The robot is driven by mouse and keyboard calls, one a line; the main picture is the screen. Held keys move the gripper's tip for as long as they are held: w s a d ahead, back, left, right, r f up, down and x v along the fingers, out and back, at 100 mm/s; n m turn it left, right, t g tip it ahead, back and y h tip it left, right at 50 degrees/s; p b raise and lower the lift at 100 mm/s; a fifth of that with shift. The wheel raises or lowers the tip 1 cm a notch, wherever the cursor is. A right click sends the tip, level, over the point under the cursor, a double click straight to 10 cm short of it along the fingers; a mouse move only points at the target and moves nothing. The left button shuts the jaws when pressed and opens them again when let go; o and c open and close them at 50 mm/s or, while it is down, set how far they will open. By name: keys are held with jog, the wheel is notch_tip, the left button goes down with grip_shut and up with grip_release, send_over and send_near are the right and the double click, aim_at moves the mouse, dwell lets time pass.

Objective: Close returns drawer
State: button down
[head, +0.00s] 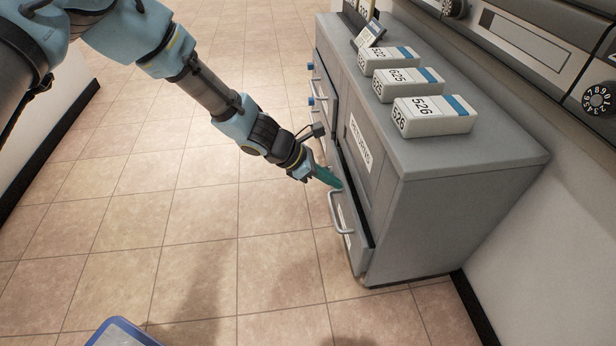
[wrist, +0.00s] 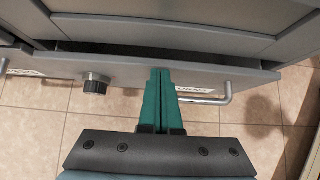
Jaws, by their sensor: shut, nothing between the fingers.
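The drawer has a bar handle (head: 336,213), also visible in the wrist view (wrist: 226,96). My gripper (head: 338,184) is shut and empty, its green fingers together. In the wrist view its tips (wrist: 160,72) overlap the drawer front, left of the handle's bend. I cannot tell whether they touch it.
Several white numbered boxes, one marked 526 (head: 434,116), stand on the cabinet top (head: 480,150). A round dark knob (wrist: 95,84) sits left of the fingers. A blue-rimmed bin (head: 118,325) is at the bottom. The tiled floor (head: 180,210) left of the cabinet is mostly clear.

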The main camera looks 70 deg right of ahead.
jog(key=shift+s+d, duration=0.4)
jog(key=shift+s, duration=0.3)
jog(key=shift+s, duration=0.2)
jog(key=shift+r, duration=0.1)
jog(key=w+a+r+p, duration=0.6)
jog(key=w, duration=0.4)
jog(key=shift+w+r, duration=0.15)
jog(key=shift+r, duration=0.25)
jog(key=shift+w, duration=0.1)
